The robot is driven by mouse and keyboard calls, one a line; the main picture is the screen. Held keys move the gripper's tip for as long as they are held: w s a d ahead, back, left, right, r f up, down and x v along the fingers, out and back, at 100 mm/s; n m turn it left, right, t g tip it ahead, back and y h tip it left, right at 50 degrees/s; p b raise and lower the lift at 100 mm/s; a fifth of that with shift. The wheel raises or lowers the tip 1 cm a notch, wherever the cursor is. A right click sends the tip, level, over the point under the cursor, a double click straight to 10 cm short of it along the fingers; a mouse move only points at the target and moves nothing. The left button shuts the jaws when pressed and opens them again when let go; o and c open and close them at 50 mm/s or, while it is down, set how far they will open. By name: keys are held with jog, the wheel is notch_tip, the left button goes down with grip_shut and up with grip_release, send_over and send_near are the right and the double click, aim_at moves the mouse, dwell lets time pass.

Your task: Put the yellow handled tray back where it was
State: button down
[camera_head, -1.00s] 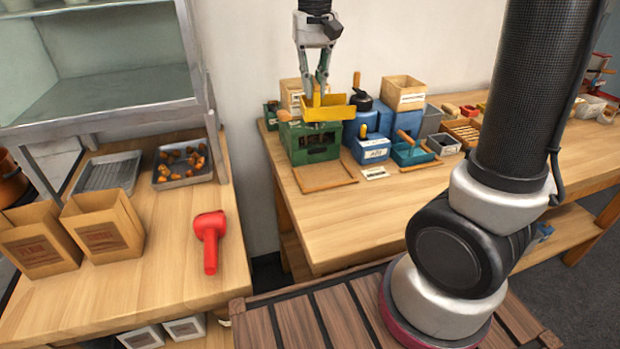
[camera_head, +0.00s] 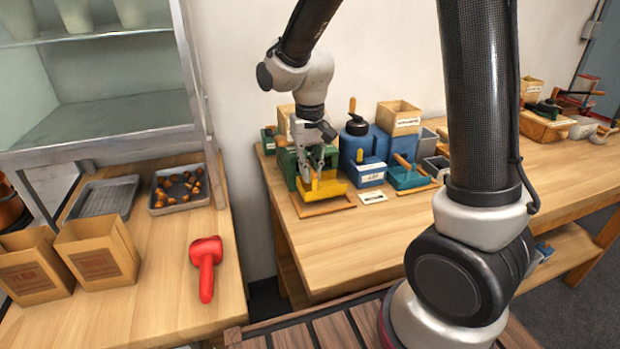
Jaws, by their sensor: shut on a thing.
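The yellow handled tray (camera_head: 322,189) is at the left end of the right-hand table, low in front of the green box (camera_head: 290,166). My gripper (camera_head: 314,176) points down at the tray and is shut on its handle. The tray's underside is just above or on the thin wooden board (camera_head: 328,209); I cannot tell if it touches. My gripper and the tray hide much of the green box's front.
Right of the tray are a blue box with a white label (camera_head: 368,174) and a teal tray with a wooden handle (camera_head: 408,177). A small white card (camera_head: 373,197) lies in front. The table's front (camera_head: 350,245) is clear. A red scoop-like tool (camera_head: 206,265) lies on the left table.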

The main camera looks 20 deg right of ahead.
jog(key=shift+f, duration=1.4)
jog(key=c, duration=1.5)
grip_release()
jog(key=shift+f, duration=0.15)
